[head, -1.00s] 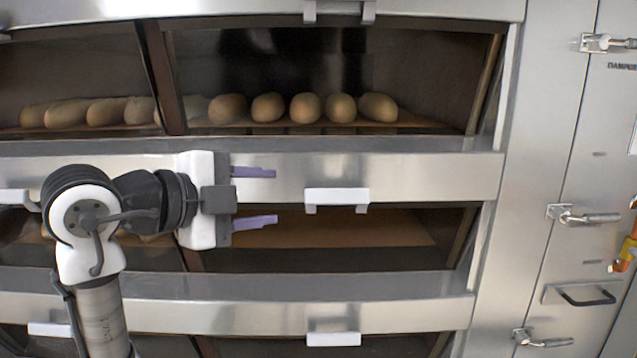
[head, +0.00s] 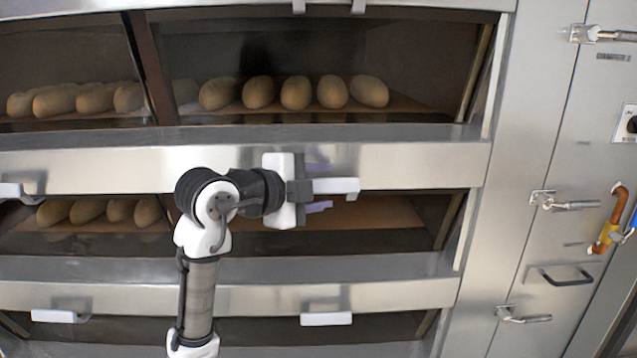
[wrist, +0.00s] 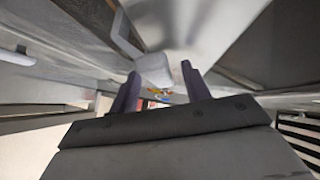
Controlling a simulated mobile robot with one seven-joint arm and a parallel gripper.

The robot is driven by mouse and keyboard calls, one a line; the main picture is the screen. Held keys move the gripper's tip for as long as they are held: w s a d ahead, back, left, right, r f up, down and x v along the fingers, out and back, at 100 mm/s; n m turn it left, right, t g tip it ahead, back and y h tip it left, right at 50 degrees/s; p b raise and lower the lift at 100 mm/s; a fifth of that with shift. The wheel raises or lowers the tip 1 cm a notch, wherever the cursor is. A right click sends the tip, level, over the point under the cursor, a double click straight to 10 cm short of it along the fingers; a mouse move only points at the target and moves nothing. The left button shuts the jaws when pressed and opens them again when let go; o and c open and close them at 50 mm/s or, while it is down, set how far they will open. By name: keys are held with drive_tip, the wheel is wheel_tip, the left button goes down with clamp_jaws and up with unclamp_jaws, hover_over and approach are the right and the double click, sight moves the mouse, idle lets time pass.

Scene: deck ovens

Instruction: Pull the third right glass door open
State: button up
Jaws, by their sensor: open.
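In the head view, the right column of glass doors shows a middle right glass door (head: 330,233) with a white bar handle (head: 345,186) on the steel band above it. My gripper (head: 320,187) is open, one purple finger above this handle and one below. The handle also shows in the wrist view (wrist: 153,68), at and just beyond the gap between the fingertips (wrist: 160,78). I cannot tell whether a finger touches it. The door looks closed. Another white handle (head: 326,319) sits on the band below, over a lower right glass door (head: 345,331).
Several loaves (head: 297,93) lie behind the upper right glass, and more (head: 88,211) behind the middle left glass. A left handle (head: 55,316) sticks out lower left. Steel panels with latches (head: 568,204) and an orange-brown hook-like item (head: 606,220) are on the right.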

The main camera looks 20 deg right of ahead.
clamp_jaws()
idle(0.3)
drive_tip(key=shift+f+b, duration=0.2)
drive_tip(key=shift+b, duration=0.25)
wheel_tip(320, 180, down, 6)
drive_tip(key=m+t+h+b, duration=0.2)
drive_tip(key=m+h+b, duration=0.4)
drive_tip(key=b, duration=1.6)
drive_tip(key=shift+s+m+h+b, duration=0.15)
drive_tip(key=shift+m+h+b, duration=0.15)
drive_tip(key=shift+m, duration=0.7)
drive_tip(key=shift+r, duration=0.1)
